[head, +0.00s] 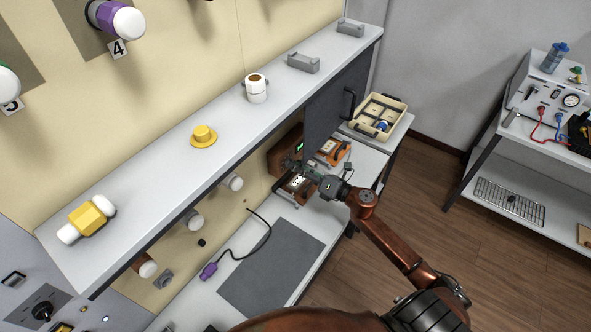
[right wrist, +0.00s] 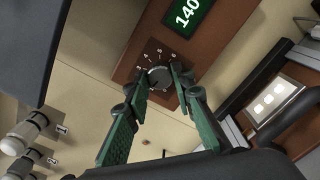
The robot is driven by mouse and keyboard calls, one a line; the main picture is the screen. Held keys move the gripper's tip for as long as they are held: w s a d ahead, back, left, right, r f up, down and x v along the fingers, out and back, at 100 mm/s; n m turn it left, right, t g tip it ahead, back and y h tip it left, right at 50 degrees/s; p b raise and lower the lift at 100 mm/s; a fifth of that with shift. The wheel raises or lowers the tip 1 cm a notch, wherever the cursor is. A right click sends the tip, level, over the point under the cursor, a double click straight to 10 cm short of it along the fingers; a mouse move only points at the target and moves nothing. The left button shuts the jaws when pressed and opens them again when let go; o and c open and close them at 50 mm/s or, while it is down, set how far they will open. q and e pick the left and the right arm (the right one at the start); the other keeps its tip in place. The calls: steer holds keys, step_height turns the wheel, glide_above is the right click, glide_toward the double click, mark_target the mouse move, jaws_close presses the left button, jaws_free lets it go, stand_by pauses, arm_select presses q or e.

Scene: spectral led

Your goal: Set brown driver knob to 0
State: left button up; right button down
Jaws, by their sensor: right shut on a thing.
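The brown driver (right wrist: 160,30) is a brown box with a green-lit display (right wrist: 187,14) reading 140. Its grey round knob (right wrist: 159,76) sits below the display, with white dial numerals around its upper side. The knob's pointer is too small to read. My right gripper (right wrist: 160,78) is shut on the knob, one green finger on each side. In the head view the driver (head: 284,155) is partly hidden under the shelf, and my right gripper (head: 305,169) reaches to its front. My left gripper is not in view.
A long white shelf (head: 150,170) runs above the driver. A dark panel (head: 334,105) hangs beside it. An orange device (head: 334,151) and a beige bin (head: 397,104) stand to the right. A grey mat (head: 268,270) and purple plug (head: 209,270) lie on the lower bench.

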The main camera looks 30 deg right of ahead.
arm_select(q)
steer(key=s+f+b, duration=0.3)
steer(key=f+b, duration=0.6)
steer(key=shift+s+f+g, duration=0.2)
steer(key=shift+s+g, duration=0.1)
arm_select(e)
steer(key=n, duration=1)
steer(key=shift+f+n, duration=0.2)
steer(key=shift+n, duration=0.2)
steer(key=c, duration=1.7)
jaws_free()
steer(key=shift+r, duration=0.15)
steer(key=shift+o, duration=0.2)
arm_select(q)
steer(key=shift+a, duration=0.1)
